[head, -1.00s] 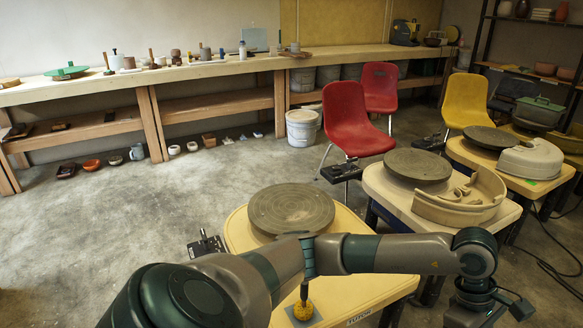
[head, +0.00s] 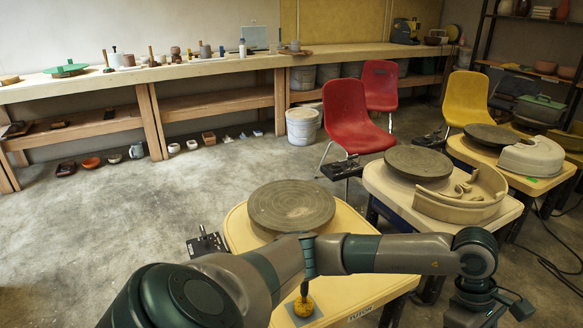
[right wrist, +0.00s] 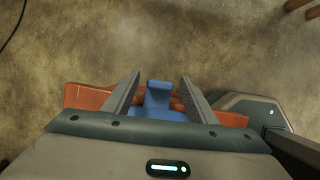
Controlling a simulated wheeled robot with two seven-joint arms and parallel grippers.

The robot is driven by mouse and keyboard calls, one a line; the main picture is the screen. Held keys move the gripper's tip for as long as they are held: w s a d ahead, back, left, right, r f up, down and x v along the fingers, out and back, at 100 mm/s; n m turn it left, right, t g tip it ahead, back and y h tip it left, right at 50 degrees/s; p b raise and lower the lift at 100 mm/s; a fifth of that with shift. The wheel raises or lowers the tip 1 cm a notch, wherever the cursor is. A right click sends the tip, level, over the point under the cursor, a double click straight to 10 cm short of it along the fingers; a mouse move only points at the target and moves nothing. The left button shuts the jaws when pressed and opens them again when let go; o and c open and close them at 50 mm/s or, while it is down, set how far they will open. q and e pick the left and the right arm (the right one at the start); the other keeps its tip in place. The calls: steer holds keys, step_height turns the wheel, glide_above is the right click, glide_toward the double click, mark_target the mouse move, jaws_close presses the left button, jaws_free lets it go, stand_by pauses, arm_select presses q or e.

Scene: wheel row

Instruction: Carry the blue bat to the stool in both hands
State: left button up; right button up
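In the right wrist view my right gripper (right wrist: 159,82) has its two fingers apart. A blue piece with an upright tab, which I take as part of the blue bat (right wrist: 158,100), stands between them, with a visible gap on each side near the fingertips. The rest of the blue piece is hidden by the gripper body. A reddish-brown piece (right wrist: 88,97) lies beneath and to both sides; I cannot tell whether it is the stool. In the head view one of my arms crosses the foreground, but no fingers show. My left gripper is not seen.
A pottery wheel with a grey round head (head: 291,207) stands just beyond my arm, with more wheels to its right. A red chair (head: 352,120) and white bucket (head: 302,127) stand behind. A long wooden bench (head: 190,70) lines the wall. Floor at left is open.

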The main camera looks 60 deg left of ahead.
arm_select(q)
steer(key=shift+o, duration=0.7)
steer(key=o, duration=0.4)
arm_select(e)
steer(key=o, duration=0.6)
steer(key=shift+c, duration=0.2)
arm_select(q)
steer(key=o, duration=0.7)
